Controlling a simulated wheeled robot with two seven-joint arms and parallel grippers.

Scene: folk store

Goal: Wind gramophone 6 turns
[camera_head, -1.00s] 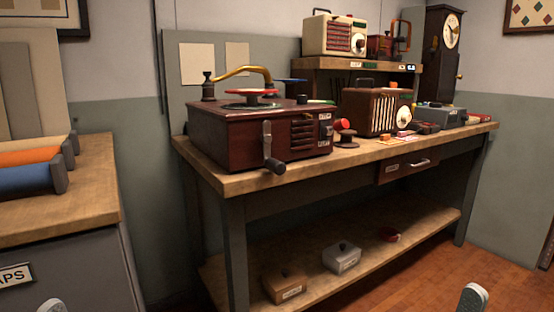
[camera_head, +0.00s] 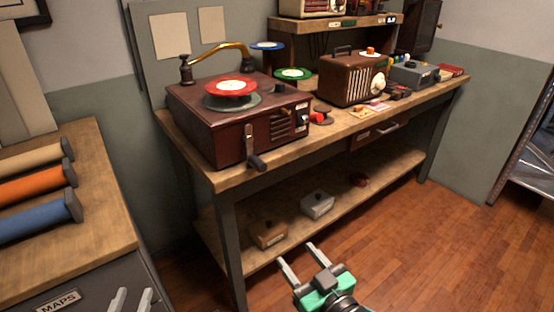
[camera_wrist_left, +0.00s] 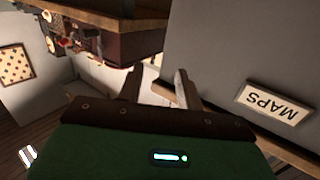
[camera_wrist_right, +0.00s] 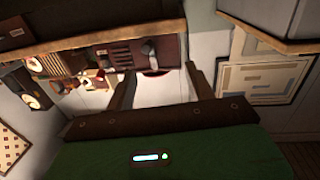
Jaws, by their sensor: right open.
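The gramophone (camera_head: 210,132) is a dark reddish-brown box on the workbench's left end, with a brass tonearm (camera_head: 220,50) and a red record (camera_head: 231,87) above its turntable. Its crank (camera_head: 251,145) hangs down on the front face, with a dark knob at the lower end. My left gripper (camera_head: 131,298) is open and empty at the bottom edge, left of the bench. My right gripper (camera_head: 301,264) is open and empty, low in front of the bench and below the crank. The crank also shows beyond the fingers in the right wrist view (camera_wrist_right: 150,53). Neither gripper touches the gramophone.
A brown radio (camera_head: 345,80) stands right of the gramophone on the workbench (camera_head: 205,179). Small boxes sit on its lower shelf (camera_head: 345,193). A cabinet with rolled maps (camera_head: 90,155) stands at the left. The wooden floor at the right is clear.

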